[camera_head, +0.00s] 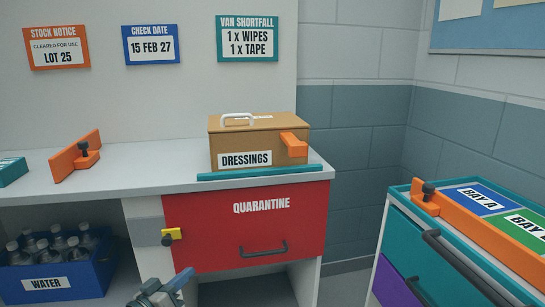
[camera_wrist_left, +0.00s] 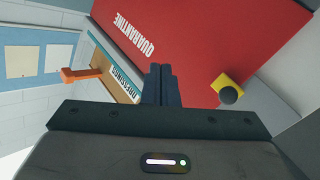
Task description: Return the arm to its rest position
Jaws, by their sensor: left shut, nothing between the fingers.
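My left gripper (camera_head: 163,290) shows at the bottom edge of the head view, in front of the counter and below the red QUARANTINE drawer (camera_head: 245,233). In the wrist view its two dark fingers (camera_wrist_left: 161,86) are together with nothing between them, in front of the red drawer front (camera_wrist_left: 190,40). The gripper seems apart from the drawer and its dark handle (camera_head: 263,250). Much of the left arm is outside the head view. My right gripper is not in view.
A yellow latch with a dark knob (camera_head: 172,236) sits at the drawer's left edge. The DRESSINGS box (camera_head: 258,138) stands on the counter (camera_head: 130,175) above. A blue WATER crate (camera_head: 85,285) with bottles is at lower left. A teal cart (camera_head: 410,236) stands right, beyond a floor gap.

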